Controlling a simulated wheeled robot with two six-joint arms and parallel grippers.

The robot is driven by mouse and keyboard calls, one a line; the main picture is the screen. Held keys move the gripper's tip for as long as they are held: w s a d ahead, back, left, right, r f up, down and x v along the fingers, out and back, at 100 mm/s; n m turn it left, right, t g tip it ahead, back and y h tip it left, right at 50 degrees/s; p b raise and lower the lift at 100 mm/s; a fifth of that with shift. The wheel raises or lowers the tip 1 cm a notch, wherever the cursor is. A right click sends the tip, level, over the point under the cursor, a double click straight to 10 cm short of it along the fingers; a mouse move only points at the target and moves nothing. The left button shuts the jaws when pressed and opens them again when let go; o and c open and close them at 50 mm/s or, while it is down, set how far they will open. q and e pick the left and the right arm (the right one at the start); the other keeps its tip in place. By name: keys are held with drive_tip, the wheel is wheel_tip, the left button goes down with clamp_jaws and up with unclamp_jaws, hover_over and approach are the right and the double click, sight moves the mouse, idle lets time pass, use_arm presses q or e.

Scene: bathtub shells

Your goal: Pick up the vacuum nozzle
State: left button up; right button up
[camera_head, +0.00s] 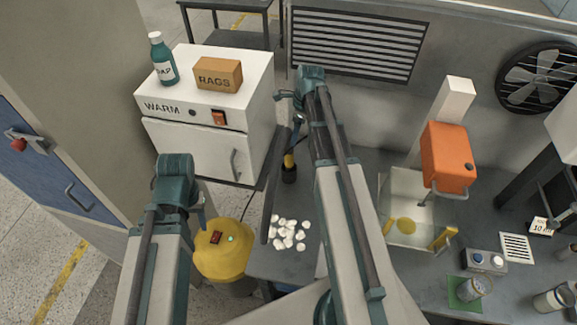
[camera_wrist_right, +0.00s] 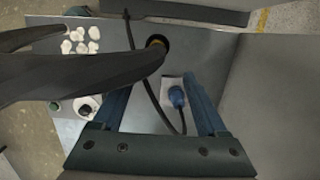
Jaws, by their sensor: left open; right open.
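A black nozzle with a yellow band (camera_head: 289,164), which looks like the vacuum nozzle, stands at the edge of the grey bench, beside the white warming box. In the right wrist view a yellow ring with a black round end (camera_wrist_right: 157,42) shows beyond the fingers, partly covered by a thick dark tube (camera_wrist_right: 70,72). My right gripper (camera_wrist_right: 158,82) is open, its fingers apart and short of the ring; no grip on it shows. My left gripper (camera_head: 178,172) is open, above and left of the yellow vacuum canister (camera_head: 222,252), away from the nozzle.
The warming box (camera_head: 190,145) carries a soap bottle (camera_head: 161,60) and a rags box (camera_head: 217,74). White pieces (camera_head: 287,234) lie on the bench. A thin black cable (camera_wrist_right: 150,90) and blue plug-like part (camera_wrist_right: 177,97) show between my right fingers.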

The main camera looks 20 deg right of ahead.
sight(288, 156)
drive_tip(key=f+b, duration=0.4)
drive_tip(key=f, duration=0.1)
drive_tip(key=a+f+b, duration=0.1)
drive_tip(key=f+b, duration=0.1)
drive_tip(key=shift+w+f+b, duration=0.2)
drive_tip(key=shift+w+b, duration=0.1)
drive_tip(key=f+b, duration=0.1)
drive_tip(key=a+f+b, duration=0.1)
drive_tip(key=f+b, duration=0.3)
drive_tip(key=shift+w+a+f, duration=0.15)
drive_tip(key=shift+w+a, duration=0.1)
drive_tip(key=shift+w, duration=0.05)
clamp_jaws()
